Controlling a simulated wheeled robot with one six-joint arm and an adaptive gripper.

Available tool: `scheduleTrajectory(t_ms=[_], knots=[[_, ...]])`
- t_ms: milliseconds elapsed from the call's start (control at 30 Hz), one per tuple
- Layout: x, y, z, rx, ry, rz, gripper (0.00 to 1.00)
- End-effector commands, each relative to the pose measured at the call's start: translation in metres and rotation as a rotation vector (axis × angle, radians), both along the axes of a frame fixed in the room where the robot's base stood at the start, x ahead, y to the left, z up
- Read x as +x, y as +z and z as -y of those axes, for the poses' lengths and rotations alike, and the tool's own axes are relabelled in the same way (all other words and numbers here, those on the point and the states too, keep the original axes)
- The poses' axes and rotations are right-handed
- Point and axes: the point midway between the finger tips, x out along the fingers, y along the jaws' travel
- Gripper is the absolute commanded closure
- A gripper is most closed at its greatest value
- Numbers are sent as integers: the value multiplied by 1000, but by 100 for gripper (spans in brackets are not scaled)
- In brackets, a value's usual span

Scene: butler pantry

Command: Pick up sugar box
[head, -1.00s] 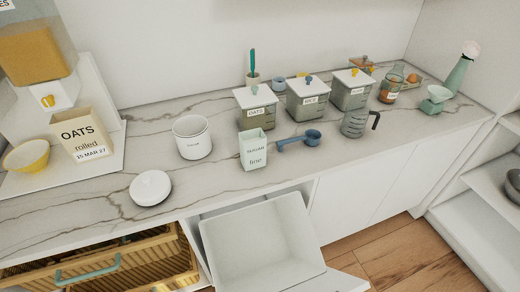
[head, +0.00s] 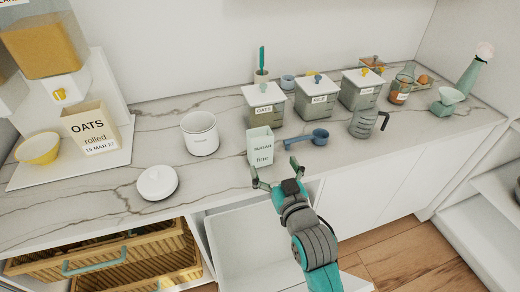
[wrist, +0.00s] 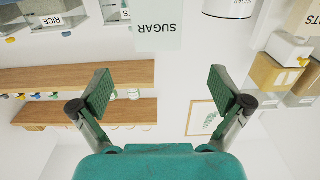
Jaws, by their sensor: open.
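The sugar box (head: 260,147) is a pale green-white carton labelled "SUGAR fine". It stands upright near the front edge of the marble counter in the head view. In the wrist view the sugar box (wrist: 158,25) appears upside down at the top centre, ahead of the fingertips. My gripper (head: 274,173) is open and empty, just in front of the box and close to the counter's front edge. The wrist view shows both green finger pads (wrist: 160,88) spread apart with nothing between them. I see a gap between the fingers and the box.
A blue scoop (head: 307,138) lies right of the box, and a white canister (head: 200,134) stands to its left. Labelled bins (head: 263,105) stand behind it. A measuring jug (head: 364,123) is further right, and a white lid (head: 157,183) lies front left. An open white drawer (head: 240,247) is below.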

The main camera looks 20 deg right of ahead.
Motion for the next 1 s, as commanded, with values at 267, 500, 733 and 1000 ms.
scheduleTrajectory(t_ms=[267,500,733,1000], knots=[[28,14,0,0,1,10,0],[60,13,0,0,1,8,0],[73,13,0,0,0,8,0],[110,13,3,0,0,8,0]])
